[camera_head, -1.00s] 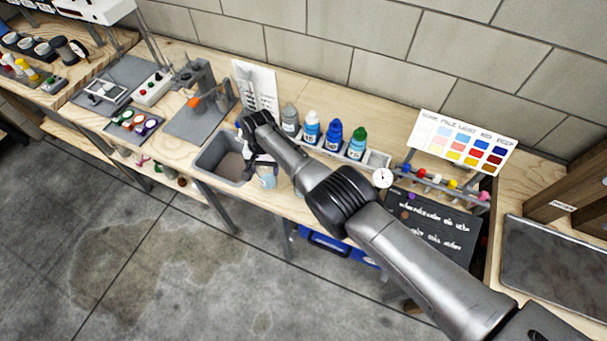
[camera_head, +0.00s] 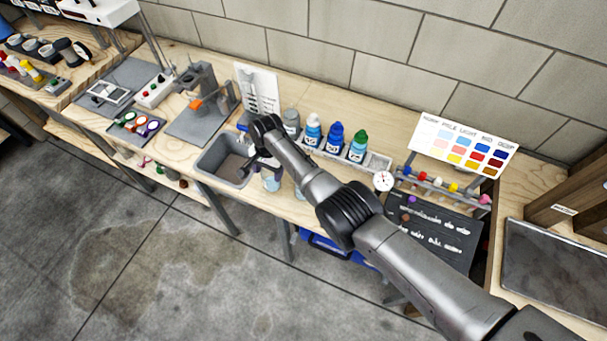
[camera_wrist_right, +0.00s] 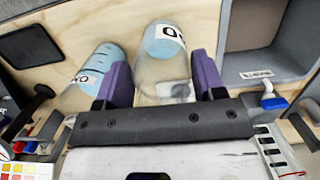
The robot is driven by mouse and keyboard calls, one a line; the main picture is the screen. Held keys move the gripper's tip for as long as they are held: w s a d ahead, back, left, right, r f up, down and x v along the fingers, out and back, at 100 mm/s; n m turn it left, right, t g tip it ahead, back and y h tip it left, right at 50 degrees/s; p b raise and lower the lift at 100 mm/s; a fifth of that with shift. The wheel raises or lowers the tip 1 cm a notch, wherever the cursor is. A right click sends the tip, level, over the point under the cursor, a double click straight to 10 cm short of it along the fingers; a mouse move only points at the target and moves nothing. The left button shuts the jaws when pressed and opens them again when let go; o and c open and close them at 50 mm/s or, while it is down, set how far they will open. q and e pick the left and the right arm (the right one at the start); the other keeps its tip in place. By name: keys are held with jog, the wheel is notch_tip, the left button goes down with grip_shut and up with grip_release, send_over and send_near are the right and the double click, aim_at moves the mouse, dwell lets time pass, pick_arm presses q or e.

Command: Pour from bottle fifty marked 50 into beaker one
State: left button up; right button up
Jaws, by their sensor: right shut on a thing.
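My right gripper (camera_head: 262,162) is over the bench's front edge beside the grey basin. In the right wrist view its purple fingers (camera_wrist_right: 166,84) are shut on a clear beaker (camera_wrist_right: 161,75) with pale blue liquid at its far end. That beaker's label is only partly readable. A second clear beaker (camera_wrist_right: 92,72) with blue liquid is beside it, its label partly hidden; I cannot tell surely which is beaker one. The bottles stand in a rack: grey (camera_head: 291,123), white-capped (camera_head: 312,131), blue (camera_head: 334,139), green-capped (camera_head: 357,147). Their markings are too small to read surely.
The grey basin (camera_head: 207,164) is left of my right gripper. A white card (camera_head: 258,88) stands behind. A dial (camera_head: 383,181), a color chart (camera_head: 465,143) and a black board (camera_head: 436,228) are to the right. My right arm crosses the bench front.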

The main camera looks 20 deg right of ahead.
jog(key=shift+s+d+r+t+y+p, duration=0.35)
jog(key=shift+d+r+y+p, duration=0.25)
jog(key=shift+p, duration=1.2)
jog(key=shift+s+d+r+t+y+p, duration=0.25)
jog(key=shift+d+r+t+y+p, duration=0.35)
jog(key=shift+p, duration=1.2)
jog(key=d+r+t+y+b, duration=0.1)
jog(key=y, duration=0.1)
jog(key=s+d+r+t+y+b, duration=0.1)
jog(key=y, duration=0.1)
jog(key=s+r+t+y+b, duration=0.1)
jog(key=y, duration=0.1)
jog(key=shift+d+r+n, duration=0.1)
jog(key=shift+d+n, duration=0.3)
jog(key=shift+y+b, duration=0.4)
jog(key=shift+b, duration=0.1)
jog(key=shift+r+t+y+b, duration=0.1)
jog(key=shift+t+y+b, duration=0.25)
jog(key=shift+b, duration=0.15)
